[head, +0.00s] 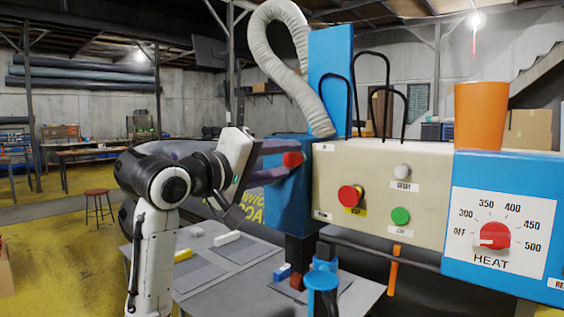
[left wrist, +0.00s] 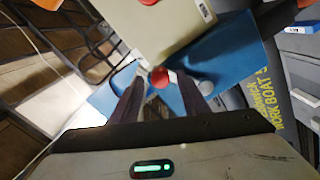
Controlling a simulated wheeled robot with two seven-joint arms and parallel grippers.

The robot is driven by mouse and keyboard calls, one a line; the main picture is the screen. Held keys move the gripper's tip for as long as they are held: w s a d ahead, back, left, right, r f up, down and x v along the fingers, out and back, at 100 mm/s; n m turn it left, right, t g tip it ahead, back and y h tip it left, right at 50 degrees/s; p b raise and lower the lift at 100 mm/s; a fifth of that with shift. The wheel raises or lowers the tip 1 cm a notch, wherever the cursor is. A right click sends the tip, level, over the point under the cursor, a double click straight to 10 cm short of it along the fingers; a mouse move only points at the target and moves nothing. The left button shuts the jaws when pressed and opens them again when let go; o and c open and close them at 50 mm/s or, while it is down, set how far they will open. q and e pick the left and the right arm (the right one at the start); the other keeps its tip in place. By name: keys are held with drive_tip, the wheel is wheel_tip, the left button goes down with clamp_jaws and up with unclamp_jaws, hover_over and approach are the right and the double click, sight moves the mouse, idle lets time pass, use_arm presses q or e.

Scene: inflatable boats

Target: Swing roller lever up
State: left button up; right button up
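A red ball knob (head: 293,159), which looks like the end of the roller lever, sits at the left side of the machine's blue housing (head: 287,205). My left gripper (head: 280,160) reaches to it from the left, with its dark purple fingers pointing at the knob. In the left wrist view the red knob (left wrist: 159,77) shows at the tips between the two spread fingers (left wrist: 160,92). The fingers look apart, with gaps beside the knob; I cannot tell whether either touches it. The lever's arm is mostly hidden. My right gripper is not in view.
A cream control panel (head: 383,165) with red and green buttons stands right of the knob. A blue heat box (head: 470,270) with a red dial (head: 495,236) is at far right. A ribbed hose (head: 262,45) hangs above. A grey table (head: 215,290) with small blocks is below.

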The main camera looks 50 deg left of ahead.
use_arm(q)
drive_tip(key=s+d+b, duration=0.1)
drive_tip(key=s+b, duration=0.1)
drive_tip(key=s, duration=0.8)
drive_tip(key=shift+d, duration=0.2)
drive_tip(key=shift+s, duration=0.15)
